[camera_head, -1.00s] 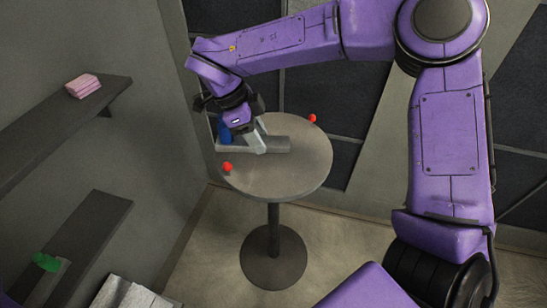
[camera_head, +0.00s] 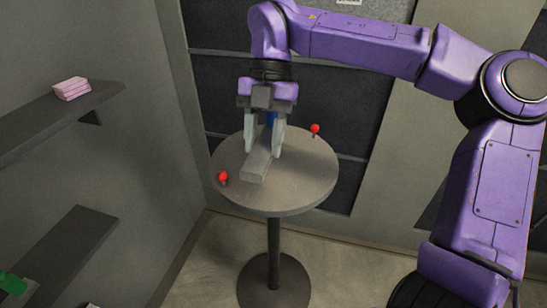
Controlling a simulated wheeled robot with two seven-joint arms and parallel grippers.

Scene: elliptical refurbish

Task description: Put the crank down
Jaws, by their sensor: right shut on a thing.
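The crank (camera_head: 256,166) is a grey bar with a blue part (camera_head: 270,119) that shows between the gripper fingers. My right gripper (camera_head: 264,150) points down over the round table (camera_head: 310,180) and is shut on the crank, one finger on each side. The bar runs from between the fingers toward the front of the tabletop. It is at or just above the surface; I cannot tell whether it touches. The fingers hide its far end. My left gripper is not in view.
Red balls stand at the table's front left (camera_head: 223,177) and back right (camera_head: 315,129). The table's right side is clear. Wall shelves (camera_head: 60,115) on the left hold a pink stack (camera_head: 72,89) and a green object (camera_head: 12,284).

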